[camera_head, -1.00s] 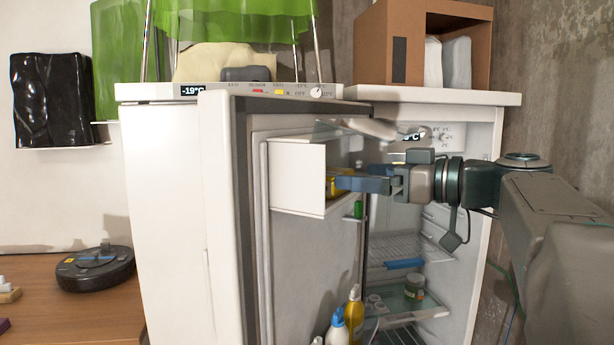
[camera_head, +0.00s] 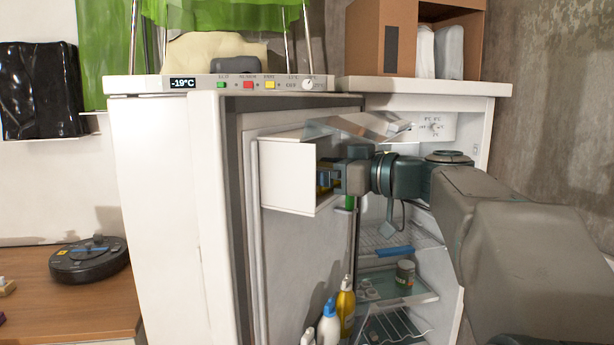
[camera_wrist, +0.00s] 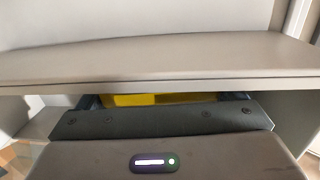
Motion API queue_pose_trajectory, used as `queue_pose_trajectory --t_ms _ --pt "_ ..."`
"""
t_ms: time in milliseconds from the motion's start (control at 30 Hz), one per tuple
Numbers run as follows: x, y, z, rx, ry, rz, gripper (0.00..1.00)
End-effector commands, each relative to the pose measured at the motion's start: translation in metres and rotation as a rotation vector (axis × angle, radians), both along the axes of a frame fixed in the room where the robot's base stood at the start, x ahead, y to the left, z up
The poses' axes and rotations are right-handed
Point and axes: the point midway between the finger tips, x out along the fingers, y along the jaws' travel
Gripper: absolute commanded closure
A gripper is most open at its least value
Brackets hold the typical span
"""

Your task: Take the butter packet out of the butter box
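The butter box (camera_head: 287,176) is a white compartment high on the inside of the open fridge door. Its clear flap (camera_head: 355,126) is raised. The butter packet is yellow; a sliver of it (camera_head: 321,187) shows inside the box. In the wrist view a yellow strip of the packet (camera_wrist: 160,99) shows under the box's front edge, just ahead of my gripper. My gripper (camera_head: 326,175) reaches into the open side of the box at the packet. Its fingertips are hidden by the box and by my wrist, so whether they close on the packet cannot be seen.
The fridge shelves (camera_head: 400,285) lie behind my arm, with a jar (camera_head: 405,273) on one. A cardboard box (camera_head: 385,40) sits on the fridge top. The wall is close on the right.

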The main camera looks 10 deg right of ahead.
Motion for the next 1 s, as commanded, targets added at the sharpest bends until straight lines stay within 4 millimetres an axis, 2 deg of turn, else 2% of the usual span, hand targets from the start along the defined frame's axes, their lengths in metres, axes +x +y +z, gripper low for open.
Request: queue_pose_trajectory --t_ms 400,667,1000 --pt "0.0 0.0 0.001 -0.001 -0.001 0.0 0.36" --pt "-0.001 -0.001 0.015 -0.001 -0.003 0.0 0.36" --pt "-0.052 -0.052 0.012 -0.001 -0.002 -0.003 0.36"
